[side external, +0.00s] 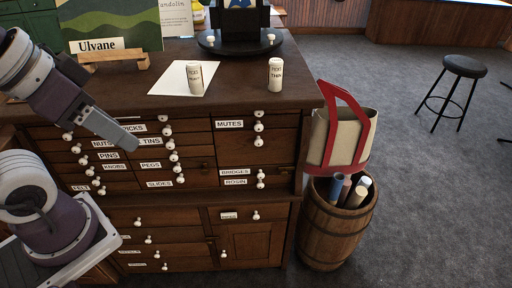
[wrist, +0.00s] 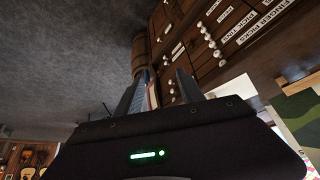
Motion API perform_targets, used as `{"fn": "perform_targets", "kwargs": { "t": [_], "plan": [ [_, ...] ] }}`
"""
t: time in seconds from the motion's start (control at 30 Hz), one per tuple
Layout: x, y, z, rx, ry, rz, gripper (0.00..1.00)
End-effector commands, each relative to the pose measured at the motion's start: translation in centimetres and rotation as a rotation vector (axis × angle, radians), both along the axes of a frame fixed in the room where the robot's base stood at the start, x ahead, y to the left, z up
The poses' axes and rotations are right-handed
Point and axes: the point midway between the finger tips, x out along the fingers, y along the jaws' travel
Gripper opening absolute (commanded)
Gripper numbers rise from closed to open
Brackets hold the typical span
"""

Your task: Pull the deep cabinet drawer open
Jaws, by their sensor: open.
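The dark wooden cabinet (side external: 205,196) has many small labelled drawers with white knobs. All its drawers look shut. A taller drawer front (side external: 240,150) lies below the MUTES drawer, with a white knob (side external: 258,141); I cannot tell for certain that this is the deep drawer. My gripper (side external: 132,143) is at the left, in front of the upper drawers, and appears apart from them. In the wrist view my gripper (wrist: 158,82) is open and empty, its two fingers spread. The cabinet drawers (wrist: 208,40) show tilted beyond the fingers, with several knobs in a row.
Two white cylinders (side external: 275,75) (side external: 194,78), a paper sheet (side external: 168,80) and a wooden sign holder (side external: 110,60) are on the cabinet top. A barrel (side external: 335,228) with rolls and a tote bag (side external: 345,135) stands right of the cabinet. A stool (side external: 463,68) is farther off on open carpet.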

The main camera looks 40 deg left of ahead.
Motion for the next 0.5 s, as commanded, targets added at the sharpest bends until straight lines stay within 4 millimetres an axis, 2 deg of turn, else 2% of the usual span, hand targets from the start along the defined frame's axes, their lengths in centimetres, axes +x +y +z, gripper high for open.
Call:
{"fn": "perform_targets", "kwargs": {
  "t": [0.07,0.17,0.27,0.37,0.47,0.5],
  "plan": [
    [0.2,0.0,1.3,0.000,-0.006,0.000,0.45],
    [0.2,0.0,4.9,0.000,-0.011,0.000,0.45],
    [2.0,2.0,4.1,0.156,0.110,-0.160,0.45],
    [4.6,4.3,3.0,0.356,0.225,-0.345,0.45],
    [8.2,6.2,2.0,0.596,0.351,-0.555,0.45],
    [9.9,6.8,1.7,0.708,0.404,-0.646,0.45]
  ]
}}
